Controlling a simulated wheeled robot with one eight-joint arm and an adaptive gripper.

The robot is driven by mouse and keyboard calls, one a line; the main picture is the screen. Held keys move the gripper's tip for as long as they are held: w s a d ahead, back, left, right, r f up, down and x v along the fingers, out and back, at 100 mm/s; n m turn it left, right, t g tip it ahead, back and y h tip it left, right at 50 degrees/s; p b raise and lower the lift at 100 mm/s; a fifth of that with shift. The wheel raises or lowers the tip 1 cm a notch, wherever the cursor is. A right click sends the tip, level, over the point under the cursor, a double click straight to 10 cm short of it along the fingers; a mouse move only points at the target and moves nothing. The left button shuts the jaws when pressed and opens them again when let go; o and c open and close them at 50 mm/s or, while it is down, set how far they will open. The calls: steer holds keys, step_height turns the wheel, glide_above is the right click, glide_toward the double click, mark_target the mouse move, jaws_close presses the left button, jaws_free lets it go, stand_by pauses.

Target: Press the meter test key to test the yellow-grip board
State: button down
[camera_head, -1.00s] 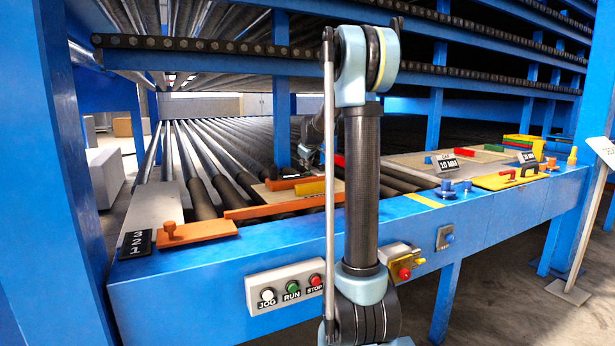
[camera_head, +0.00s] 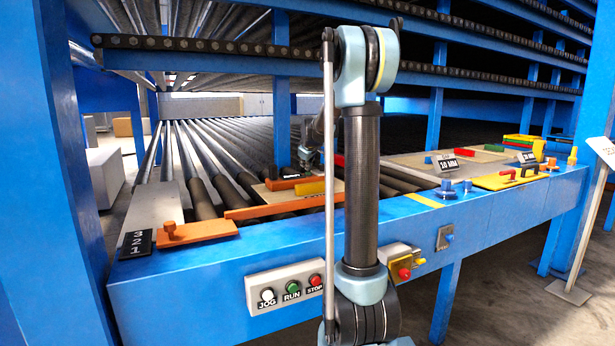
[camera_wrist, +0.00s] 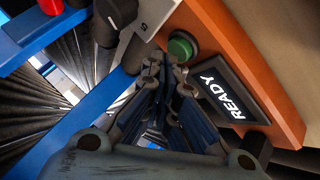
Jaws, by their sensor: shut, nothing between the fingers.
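The meter, an orange-brown block with a dark display reading READY (camera_wrist: 232,96), fills the right of the wrist view. Its round green key (camera_wrist: 181,47) sits beside the display. My gripper (camera_wrist: 168,60) is shut and empty, with its fingertips close to the green key; I cannot tell whether they touch it. In the head view my gripper (camera_head: 306,160) is small and far back over the rollers, partly hidden by my arm. A yellow grip (camera_head: 311,188) and a red grip (camera_head: 288,184) lie near a pale board (camera_head: 268,196) behind an orange bar.
My upright arm link blocks the middle of the head view. A blue front beam (camera_head: 210,262) carries the JOG, RUN and STOP box (camera_head: 288,288). An orange plate with a knob (camera_head: 195,233) lies left.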

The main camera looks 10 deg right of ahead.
steer(key=shift+f, duration=0.4)
stand_by(0.4)
steer(key=shift+r, duration=0.85)
steer(key=shift+r, duration=2.5)
